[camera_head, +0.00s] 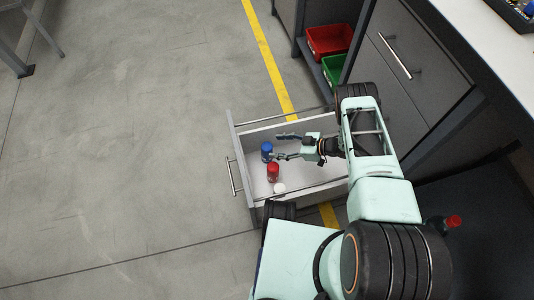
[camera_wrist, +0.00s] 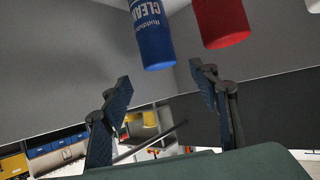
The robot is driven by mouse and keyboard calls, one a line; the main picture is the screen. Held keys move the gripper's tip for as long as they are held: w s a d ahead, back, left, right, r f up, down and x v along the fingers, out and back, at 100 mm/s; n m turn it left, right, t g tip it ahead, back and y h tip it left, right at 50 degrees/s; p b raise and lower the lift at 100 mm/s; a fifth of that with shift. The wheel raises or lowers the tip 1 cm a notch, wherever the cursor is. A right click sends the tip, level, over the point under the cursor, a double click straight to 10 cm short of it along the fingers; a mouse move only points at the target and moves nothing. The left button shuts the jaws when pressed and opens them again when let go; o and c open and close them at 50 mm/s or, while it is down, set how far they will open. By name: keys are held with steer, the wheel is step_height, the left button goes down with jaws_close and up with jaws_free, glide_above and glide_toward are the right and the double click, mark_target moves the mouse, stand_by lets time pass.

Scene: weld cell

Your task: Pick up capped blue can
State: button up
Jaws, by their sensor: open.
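The blue can (camera_head: 267,150) stands in the open drawer (camera_head: 235,131), near its front panel. In the wrist view the blue can (camera_wrist: 152,38) shows white lettering and lies just beyond my fingertips, roughly in line with the gap between them. Its top is out of that frame. My gripper (camera_head: 281,146) is inside the drawer area, to the right of the blue can, with its fingers pointing at it. In the wrist view my gripper (camera_wrist: 163,82) has its two fingers spread wide with nothing between them.
A red can (camera_head: 273,172) stands close beside the blue one, also in the wrist view (camera_wrist: 221,22). A white object (camera_head: 279,188) is beyond it. The drawer walls surround them. Red (camera_head: 330,40) and green (camera_head: 333,68) bins sit on a shelf. Another red-topped item (camera_head: 453,221) is at right.

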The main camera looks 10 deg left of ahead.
mark_target(270, 147)
steer(key=a+f+b, duration=0.2)
steer(key=a+f, duration=0.1)
steer(key=shift+w+a+f, duration=0.1)
steer(key=shift+a+f, duration=0.05)
steer(key=shift+w+a+f, duration=0.1)
steer(key=shift+a, duration=0.2)
steer(key=shift+c, duration=0.6)
jaws_close()
